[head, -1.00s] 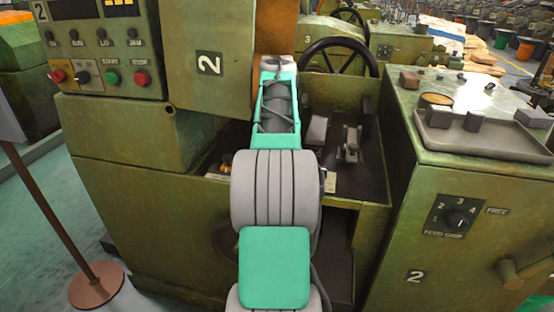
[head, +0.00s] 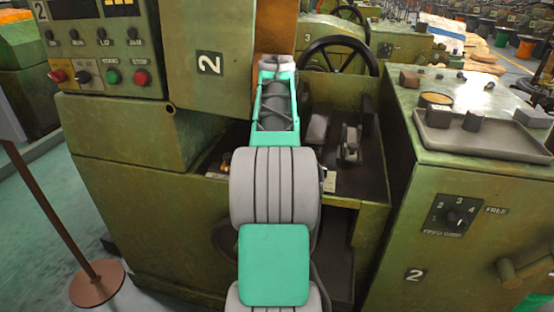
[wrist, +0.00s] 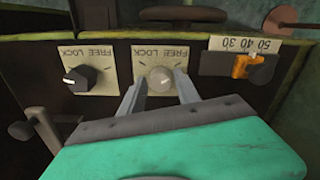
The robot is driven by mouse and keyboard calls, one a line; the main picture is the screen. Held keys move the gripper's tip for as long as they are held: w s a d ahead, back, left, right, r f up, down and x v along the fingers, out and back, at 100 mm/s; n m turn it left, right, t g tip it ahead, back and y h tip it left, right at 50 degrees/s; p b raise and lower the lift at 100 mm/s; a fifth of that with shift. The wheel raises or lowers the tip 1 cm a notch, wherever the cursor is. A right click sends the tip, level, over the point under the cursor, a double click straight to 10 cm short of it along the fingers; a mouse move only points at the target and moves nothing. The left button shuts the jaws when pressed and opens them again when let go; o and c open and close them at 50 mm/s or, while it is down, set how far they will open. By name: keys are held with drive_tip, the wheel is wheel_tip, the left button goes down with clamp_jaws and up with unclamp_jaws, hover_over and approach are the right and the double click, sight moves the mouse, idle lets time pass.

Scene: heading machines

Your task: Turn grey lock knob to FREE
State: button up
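The grey lock knob (wrist: 160,79) is on a pale plate marked FREE and LOCK, in the middle of the wrist view. FREE is at the plate's left and LOCK at its right in the picture. I cannot tell clearly which word the knob points to. My gripper (wrist: 160,88) is open, with one finger on each side of the knob's lower part. I cannot tell whether the fingers touch it. In the head view my own arm reaches into the machine and hides the gripper and the knob.
A black knob (wrist: 78,79) on a similar FREE/LOCK plate is to the left. An orange slider (wrist: 242,67) under a 50-40-30 scale is to the right. A black handwheel (head: 335,62) and a green cabinet with a feed dial (head: 453,217) stand right of my arm.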

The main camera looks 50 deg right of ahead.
drive_tip(key=shift+o, duration=1)
wheel_tip(320, 180, up, 8)
drive_tip(key=p, duration=0.3)
drive_tip(key=shift+f, duration=0.1)
drive_tip(key=shift+s, duration=0.1)
